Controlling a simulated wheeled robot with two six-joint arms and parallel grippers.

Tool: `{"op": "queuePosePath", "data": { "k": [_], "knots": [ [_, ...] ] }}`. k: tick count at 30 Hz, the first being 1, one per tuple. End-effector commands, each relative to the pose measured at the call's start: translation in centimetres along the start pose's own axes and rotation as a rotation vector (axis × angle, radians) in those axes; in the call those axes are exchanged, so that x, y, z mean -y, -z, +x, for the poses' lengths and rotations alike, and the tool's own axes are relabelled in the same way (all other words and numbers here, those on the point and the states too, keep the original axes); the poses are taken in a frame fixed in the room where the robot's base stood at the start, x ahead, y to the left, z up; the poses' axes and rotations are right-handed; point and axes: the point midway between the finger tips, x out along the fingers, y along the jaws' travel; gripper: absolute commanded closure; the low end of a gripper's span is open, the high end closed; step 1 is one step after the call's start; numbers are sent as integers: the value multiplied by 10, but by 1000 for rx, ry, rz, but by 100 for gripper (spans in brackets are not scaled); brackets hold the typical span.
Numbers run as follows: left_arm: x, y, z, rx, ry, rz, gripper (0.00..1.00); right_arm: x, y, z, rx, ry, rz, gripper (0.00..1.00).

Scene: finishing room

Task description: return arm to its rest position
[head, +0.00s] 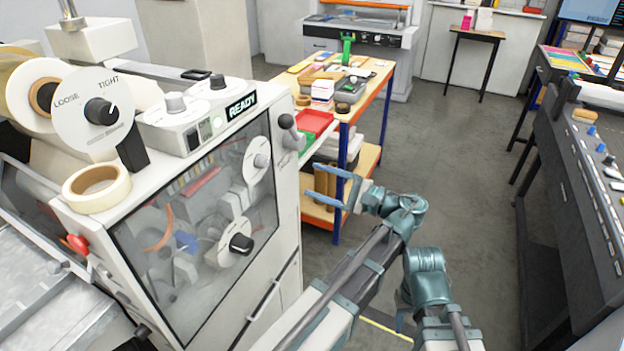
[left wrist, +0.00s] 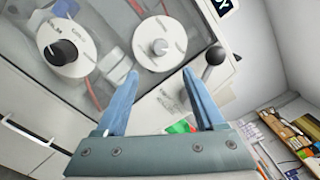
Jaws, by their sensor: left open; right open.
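My left gripper (head: 313,181) is open and empty in the head view, with its two blue fingers apart beside the right side of a white machine (head: 290,215). In the left wrist view, my left gripper (left wrist: 160,72) spreads its fingers in front of the machine's clear window, knobs and a black-ball lever (left wrist: 213,56). Nothing is between the fingers. My right gripper (head: 402,318) is low in the head view, just right of the left arm. Only a little of it shows past its own wrist, and nothing is seen held in it.
A roll of tan tape (head: 97,188) lies on the machine. A wooden-topped cart (head: 372,72) with trays and tools stands behind my left gripper. A dark console (head: 590,190) stands at the right. Grey floor (head: 460,150) between them is clear.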

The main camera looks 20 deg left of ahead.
Motion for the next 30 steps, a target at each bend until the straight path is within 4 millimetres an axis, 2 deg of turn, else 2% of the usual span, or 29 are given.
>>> {"op": "queuePosePath", "data": {
  "k": [11, 14, 17, 20, 21, 23, 27, 30],
  "knots": [
    [0, 0, 0, 0, 0, 0, 29, 0, 0, 0, 0, 0, 0, 50],
    [-6, 1, 4, -12, -20, -3, 29, 0, 0, 0, 0, 0, 0, 50],
    [-28, 8, 15, -65, -103, -19, 29, 0, 0, 0, 0, 0, 0, 50],
    [-69, 20, 28, -155, -262, -60, 29, 0, 0, 0, 0, 0, 0, 50],
    [-88, 25, 32, -194, -341, -83, 29, 0, 0, 0, 0, 0, 0, 50],
    [-115, 32, 34, -251, -464, -126, 29, 0, 0, 0, 0, 0, 0, 50],
    [-172, 46, 21, -358, -763, -239, 29, 0, 0, 0, 0, 0, 0, 50],
    [-200, 52, 4, -409, -957, -319, 29, 0, 0, 0, 0, 0, 0, 50]
  ]
}}
